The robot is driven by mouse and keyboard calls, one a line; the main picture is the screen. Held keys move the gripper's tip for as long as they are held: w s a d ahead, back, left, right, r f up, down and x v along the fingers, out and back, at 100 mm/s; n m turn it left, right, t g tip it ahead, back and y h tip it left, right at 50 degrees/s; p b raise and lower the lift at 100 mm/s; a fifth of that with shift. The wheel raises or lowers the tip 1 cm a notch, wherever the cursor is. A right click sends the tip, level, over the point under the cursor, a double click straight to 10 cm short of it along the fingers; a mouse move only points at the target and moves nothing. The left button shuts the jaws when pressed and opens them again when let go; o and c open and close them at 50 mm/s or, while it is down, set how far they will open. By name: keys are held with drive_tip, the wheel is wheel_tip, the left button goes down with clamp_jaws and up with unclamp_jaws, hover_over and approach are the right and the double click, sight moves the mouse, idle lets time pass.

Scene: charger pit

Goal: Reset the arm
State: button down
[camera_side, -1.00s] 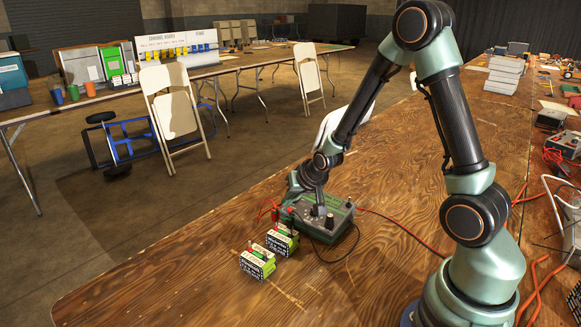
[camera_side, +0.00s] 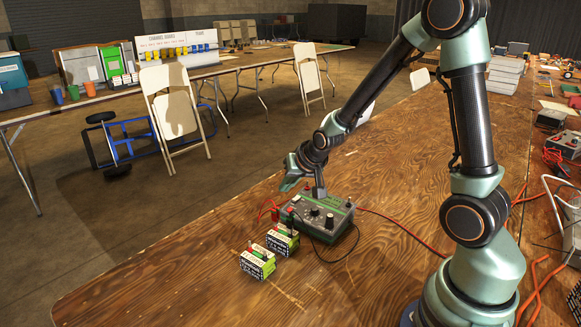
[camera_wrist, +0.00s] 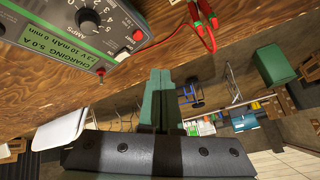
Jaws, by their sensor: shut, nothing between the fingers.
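My gripper (camera_side: 287,184) is shut and empty, raised above the back left of the charger (camera_side: 318,218). In the wrist view its fingers (camera_wrist: 160,78) lie together with nothing between them. The charger is a green and grey box with knobs; in the wrist view its display (camera_wrist: 62,52) reads "CHARGING 5.0 A". Two green and white battery packs (camera_side: 257,262) (camera_side: 283,239) sit on the wood in front of the charger. Red clips (camera_wrist: 204,18) on red leads show beside the charger in the wrist view.
The wooden table (camera_side: 180,290) is clear at the front left. A red cable (camera_side: 400,228) runs right from the charger. More gear and stacked grey boxes (camera_side: 503,74) stand along the right. Folding chairs (camera_side: 172,115) stand beyond the table.

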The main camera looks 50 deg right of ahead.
drive_tip(key=s+a+r+n+g, duration=0.1)
drive_tip(key=s+a+r+n, duration=0.2)
drive_tip(key=s+r, duration=0.4)
drive_tip(key=s+a+r+n+y, duration=0.1)
drive_tip(key=s+a+r+n, duration=0.3)
drive_tip(key=s, duration=0.5)
wheel_tip(320, 180, up, 3)
drive_tip(key=shift+a+r+g+y, duration=0.1)
drive_tip(key=shift+a+g+y, duration=0.25)
drive_tip(key=shift+a, duration=0.75)
